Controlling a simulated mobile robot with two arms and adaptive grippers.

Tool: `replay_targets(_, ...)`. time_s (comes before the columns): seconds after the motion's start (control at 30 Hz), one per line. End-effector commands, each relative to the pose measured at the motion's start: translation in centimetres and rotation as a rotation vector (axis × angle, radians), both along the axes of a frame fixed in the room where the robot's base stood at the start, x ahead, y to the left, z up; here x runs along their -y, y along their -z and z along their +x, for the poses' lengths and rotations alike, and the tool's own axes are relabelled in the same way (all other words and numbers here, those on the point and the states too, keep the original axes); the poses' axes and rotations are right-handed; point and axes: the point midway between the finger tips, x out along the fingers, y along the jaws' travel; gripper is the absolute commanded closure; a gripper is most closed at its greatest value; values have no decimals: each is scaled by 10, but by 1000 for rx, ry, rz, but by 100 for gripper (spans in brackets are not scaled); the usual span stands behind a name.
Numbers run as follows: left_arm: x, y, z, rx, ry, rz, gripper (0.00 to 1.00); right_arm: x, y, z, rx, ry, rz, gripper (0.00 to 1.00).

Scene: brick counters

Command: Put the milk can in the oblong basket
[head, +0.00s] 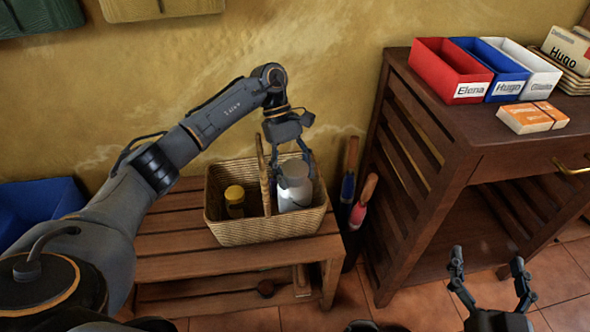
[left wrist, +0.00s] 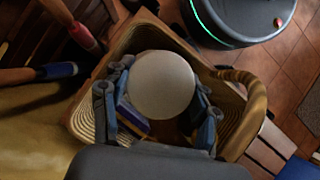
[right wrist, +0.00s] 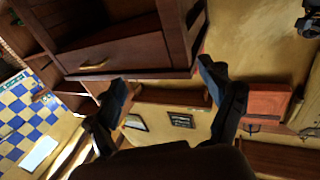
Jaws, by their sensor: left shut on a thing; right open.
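The milk can (head: 294,187) is a white cylinder with a grey lid, upright in the right half of the oblong basket (head: 265,232). The basket is wicker with a handle across its middle and stands on a slatted wooden bench. My left gripper (head: 293,165) is shut around the can from above. The left wrist view shows the can's round pale top (left wrist: 162,85) between the fingers, inside the basket rim (left wrist: 90,118). Whether the can's base touches the basket floor is hidden. My right gripper (head: 490,285) is open and empty, low at the right, away from the basket.
A yellow-lidded jar (head: 235,200) stands in the basket's left half. Two tools with wooden handles (head: 362,200) lean right of the bench (head: 170,262). A dark wooden cabinet (head: 432,160) with red, blue and white bins stands further right. A blue container (head: 40,203) is at the left.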

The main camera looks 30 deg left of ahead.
Motion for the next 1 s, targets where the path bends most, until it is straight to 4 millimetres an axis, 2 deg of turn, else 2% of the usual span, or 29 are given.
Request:
replay_targets(0.6, 0, 28, 0, 1, -1, 0, 100, -6, -59, -8, 330, -19, 88, 18)
replay_targets(1.0, 0, 36, 0, 1, -1, 0, 100, -7, -76, -16, 428, -25, 115, 18)
